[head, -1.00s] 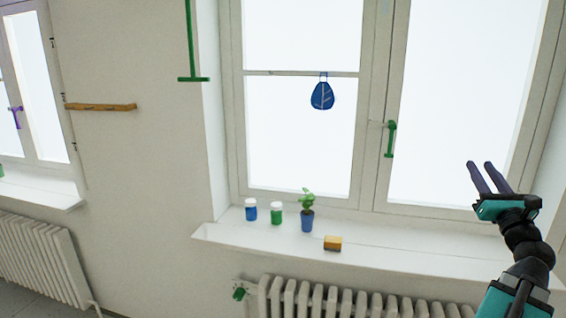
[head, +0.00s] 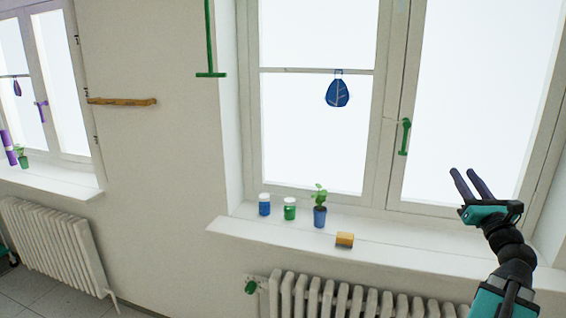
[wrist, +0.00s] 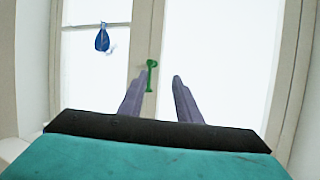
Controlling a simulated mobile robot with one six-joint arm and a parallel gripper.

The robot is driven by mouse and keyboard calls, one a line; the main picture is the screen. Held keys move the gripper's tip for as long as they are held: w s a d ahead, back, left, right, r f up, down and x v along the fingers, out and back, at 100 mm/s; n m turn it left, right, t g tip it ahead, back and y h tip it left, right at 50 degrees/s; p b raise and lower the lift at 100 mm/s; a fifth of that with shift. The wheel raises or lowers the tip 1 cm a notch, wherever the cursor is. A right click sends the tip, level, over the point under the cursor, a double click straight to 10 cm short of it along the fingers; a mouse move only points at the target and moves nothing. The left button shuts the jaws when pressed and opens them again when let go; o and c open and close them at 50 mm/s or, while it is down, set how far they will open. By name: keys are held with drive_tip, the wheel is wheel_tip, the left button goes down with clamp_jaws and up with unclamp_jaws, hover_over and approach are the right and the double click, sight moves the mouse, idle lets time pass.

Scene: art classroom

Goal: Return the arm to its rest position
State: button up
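My gripper (head: 471,184) is raised at the right of the head view, in front of the right window pane. Its two dark fingers point up and to the left and stand apart, with nothing between them. In the wrist view my gripper (wrist: 155,97) also shows open and empty, with a wide gap between the fingers. The green window handle (head: 404,137) is on the frame to the left of the fingers. It also shows in the wrist view (wrist: 151,75), beyond the gap. The gripper appears apart from the window and the sill.
A radiator (head: 345,300) is below. A wooden rack (head: 122,101) is on the wall.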

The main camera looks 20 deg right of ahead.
drive_tip(key=w+a+f+n+g+y+b, duration=0.15)
drive_tip(key=w+a+f+y, duration=0.25)
drive_tip(key=w+a+f, duration=0.8)
drive_tip(key=w+a+f+n+y+b, duration=0.2)
drive_tip(key=w+a+f+y, duration=0.3)
drive_tip(key=w+a+f, duration=0.7)
drive_tip(key=a+f+n+g+y+b, duration=0.1)
drive_tip(key=a+f+n+g+y, duration=0.25)
drive_tip(key=a+f, duration=1.1)
drive_tip(key=a+f+n+g+y+b, duration=0.1)
drive_tip(key=a+f+n+g+y, duration=0.3)
drive_tip(key=a+f, duration=1)
drive_tip(key=s+a+f+n+g+b, duration=0.1)
drive_tip(key=s+a+f+n+g, duration=0.4)
drive_tip(key=s+a+f+n, duration=0.65)
drive_tip(key=s+a+f+n+g+b, duration=0.2)
drive_tip(key=s+a+f+g, duration=0.25)
drive_tip(key=s+f, duration=0.8)
drive_tip(key=s+d+f+n+g+h, duration=0.2)
drive_tip(key=s+f+n+g+h, duration=0.25)
drive_tip(key=s+f+n, duration=0.45)
drive_tip(key=s+d+f+n+g+h, duration=0.2)
drive_tip(key=s+d+n+g+h, duration=0.1)
drive_tip(key=s+d+n, duration=0.4)
drive_tip(key=shift+d+f+n, duration=0.35)
drive_tip(key=shift+d+n, duration=0.1)
drive_tip(key=shift+d, duration=0.6)
drive_tip(key=shift+s, duration=0.1)
